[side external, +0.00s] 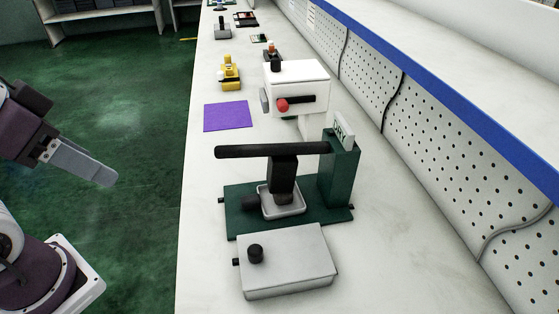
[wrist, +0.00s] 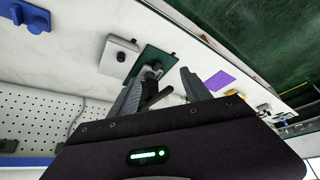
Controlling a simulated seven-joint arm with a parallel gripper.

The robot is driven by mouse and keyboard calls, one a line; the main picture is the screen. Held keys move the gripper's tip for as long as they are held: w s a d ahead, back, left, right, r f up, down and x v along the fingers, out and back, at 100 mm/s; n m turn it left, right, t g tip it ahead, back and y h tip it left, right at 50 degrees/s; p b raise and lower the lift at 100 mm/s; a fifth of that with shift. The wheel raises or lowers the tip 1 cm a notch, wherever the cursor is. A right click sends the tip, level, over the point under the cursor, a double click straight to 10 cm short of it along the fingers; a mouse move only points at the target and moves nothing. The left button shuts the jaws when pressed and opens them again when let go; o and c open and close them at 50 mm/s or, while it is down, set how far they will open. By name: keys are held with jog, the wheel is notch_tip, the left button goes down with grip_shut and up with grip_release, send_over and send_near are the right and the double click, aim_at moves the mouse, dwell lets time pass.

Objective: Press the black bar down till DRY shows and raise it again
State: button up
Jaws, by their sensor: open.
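The black bar (side external: 272,150) runs level across the green fixture, from the dark green post at its right to a free end at left. A black block below it stands over a small white tray (side external: 283,207) on the green base (side external: 240,225). A white tag (side external: 343,132) on the post shows letters that look like DRY. My gripper (side external: 112,178) is left of the bench in the side view, well apart from the bar. In the wrist view my gripper (wrist: 163,73) is open and empty, with the bar (wrist: 158,97) seen between its fingers at a distance.
A grey-white box (side external: 290,262) with a black knob stands in front of the fixture. Behind are a white machine with a red knob (side external: 297,90), a purple mat (side external: 229,116) and a yellow device (side external: 230,76). A pegboard wall (side external: 430,135) bounds the right. The bench's left edge is clear.

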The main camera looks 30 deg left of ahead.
jog(key=shift+w+r, duration=0.1)
jog(key=shift+c, duration=0.8)
jog(key=m+g, duration=0.6)
jog(key=m, duration=0.3)
send_over(232, 147)
notch_tip(232, 147, down, 8)
jog(key=shift+r, duration=0.2)
notch_tip(232, 147, down, 7)
jog(key=shift+r, duration=0.2)
jog(key=shift+f, duration=0.25)
grip_shut()
